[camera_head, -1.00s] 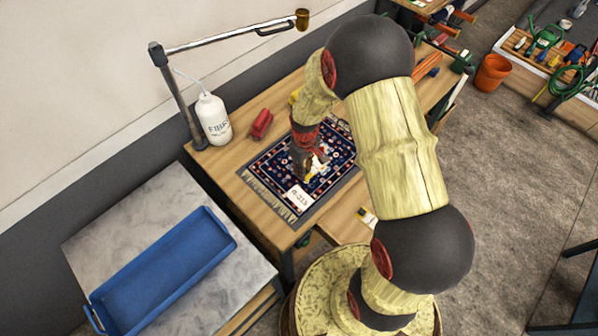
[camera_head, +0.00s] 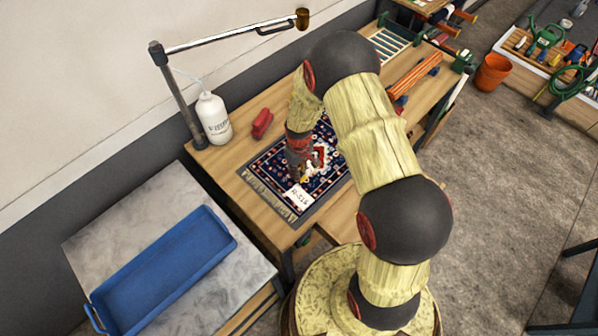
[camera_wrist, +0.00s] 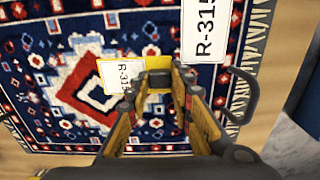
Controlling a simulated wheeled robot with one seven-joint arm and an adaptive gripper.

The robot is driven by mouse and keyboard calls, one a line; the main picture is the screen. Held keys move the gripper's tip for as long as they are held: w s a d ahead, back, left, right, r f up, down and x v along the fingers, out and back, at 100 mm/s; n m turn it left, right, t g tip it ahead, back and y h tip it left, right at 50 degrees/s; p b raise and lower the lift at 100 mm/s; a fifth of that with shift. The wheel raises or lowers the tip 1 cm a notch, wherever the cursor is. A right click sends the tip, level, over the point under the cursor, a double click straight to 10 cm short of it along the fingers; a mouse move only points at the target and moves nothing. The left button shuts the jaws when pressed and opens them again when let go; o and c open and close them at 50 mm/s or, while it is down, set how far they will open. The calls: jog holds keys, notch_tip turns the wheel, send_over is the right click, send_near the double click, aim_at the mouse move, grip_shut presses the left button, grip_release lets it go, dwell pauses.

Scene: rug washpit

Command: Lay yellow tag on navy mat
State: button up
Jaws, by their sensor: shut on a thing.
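My gripper (camera_head: 301,177) is low over the near part of the navy patterned rug-like mat (camera_head: 268,172), near a white card marked R-315 (camera_head: 299,195). In the wrist view my gripper (camera_wrist: 160,82) is shut on the yellow tag (camera_wrist: 151,62), which carries a white label reading R-31 and a partly hidden digit. The mat (camera_wrist: 60,125) spreads beneath, with a red, white and navy medallion left of the tag. The white card (camera_wrist: 206,30) lies just right of the tag. I cannot tell whether the tag touches the mat.
A red object (camera_head: 262,123) and a white bottle (camera_head: 213,118) stand left of the mat on the wooden table. A lamp-like jointed arm (camera_head: 230,38) reaches overhead. A blue tray (camera_head: 165,270) sits on the grey-topped stand at front left. Orange bars (camera_head: 415,75) lie further back.

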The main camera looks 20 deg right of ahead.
jog(key=o, duration=0.8)
jog(key=shift+f, duration=0.1)
jog(key=s+a+r+m+t, duration=0.1)
jog(key=s+r, duration=0.2)
jog(key=r, duration=1.4)
jog(key=s+a+r+m+t, duration=0.1)
jog(key=s+r+t, duration=0.1)
jog(key=r, duration=1.4)
jog(key=s+r+t, duration=0.1)
jog(key=s+r, duration=0.3)
jog(key=s, duration=0.1)
jog(key=s+a+r+m, duration=0.1)
jog(key=s+r, duration=0.3)
jog(key=s, duration=0.2)
jog(key=s+r+m+t, duration=0.1)
jog(key=s+r, duration=0.3)
jog(key=s, duration=0.2)
jog(key=shift+s+a+r+t, duration=0.2)
jog(key=shift+a+t, duration=0.05)
jog(key=shift+t, duration=0.05)
jog(key=shift+s, duration=0.1)
